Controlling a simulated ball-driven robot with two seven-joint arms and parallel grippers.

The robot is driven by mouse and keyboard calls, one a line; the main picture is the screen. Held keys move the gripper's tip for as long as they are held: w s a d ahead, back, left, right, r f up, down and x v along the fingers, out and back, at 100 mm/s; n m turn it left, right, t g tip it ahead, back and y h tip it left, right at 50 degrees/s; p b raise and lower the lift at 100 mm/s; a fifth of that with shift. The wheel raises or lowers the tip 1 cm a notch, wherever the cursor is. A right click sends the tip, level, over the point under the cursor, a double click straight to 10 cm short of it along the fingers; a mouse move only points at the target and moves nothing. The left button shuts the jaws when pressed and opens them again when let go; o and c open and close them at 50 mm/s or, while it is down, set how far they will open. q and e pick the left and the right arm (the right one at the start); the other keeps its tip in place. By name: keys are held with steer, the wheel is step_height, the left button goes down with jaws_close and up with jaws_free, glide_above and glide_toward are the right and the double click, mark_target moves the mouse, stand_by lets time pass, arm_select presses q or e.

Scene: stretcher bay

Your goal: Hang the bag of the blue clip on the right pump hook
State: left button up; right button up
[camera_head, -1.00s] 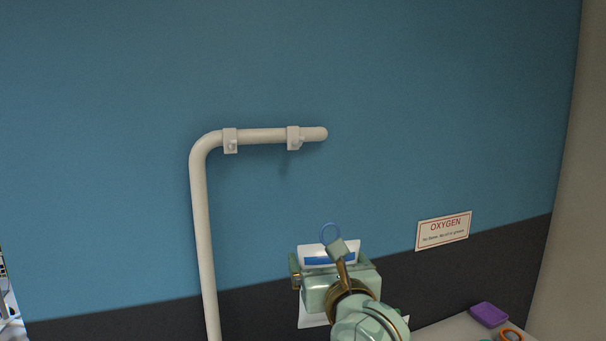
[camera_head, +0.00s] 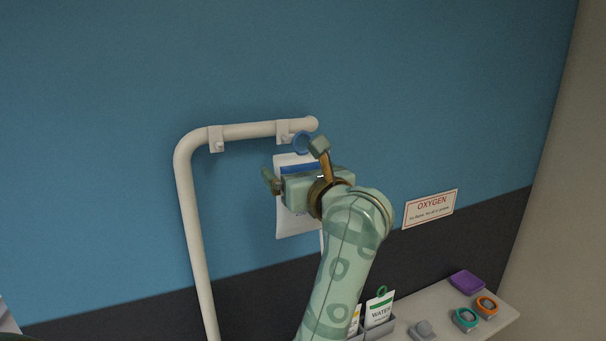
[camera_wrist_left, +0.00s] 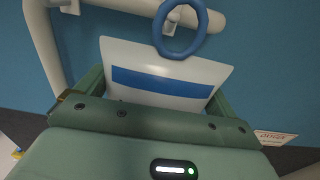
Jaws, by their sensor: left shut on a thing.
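A white bag (camera_head: 287,222) with a blue band and a blue ring on top is gripped by my left gripper (camera_head: 297,168). In the left wrist view the bag (camera_wrist_left: 165,82) stands upright between the two fingers. Its blue ring (camera_head: 302,142) is beside the right hook (camera_head: 284,137) on the white rail. In the left wrist view the ring (camera_wrist_left: 158,30) overlaps that hook (camera_wrist_left: 180,16); I cannot tell whether it is around it or only in front. The left hook (camera_head: 217,146) is empty. The gripper hides part of the bag. My right gripper is out of view.
The white rail (camera_head: 196,235) bends near the blue wall. Below right, a shelf (camera_head: 405,328) carries a WATER bag (camera_head: 380,309) with a green ring, a purple tray (camera_head: 466,281), a teal ring (camera_head: 466,318) and an orange ring (camera_head: 486,306). An OXYGEN sign (camera_head: 430,208) is on the wall.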

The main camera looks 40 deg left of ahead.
arm_select(q)
steer(key=shift+x, duration=1.1)
steer(key=a, duration=0.1)
steer(key=w+a+f+b, duration=0.1)
steer(key=w+a+f, duration=0.1)
steer(key=a, duration=0.1)
steer(key=shift+w+b, duration=0.1)
steer(key=shift+b, duration=0.25)
steer(key=shift+r, duration=0.1)
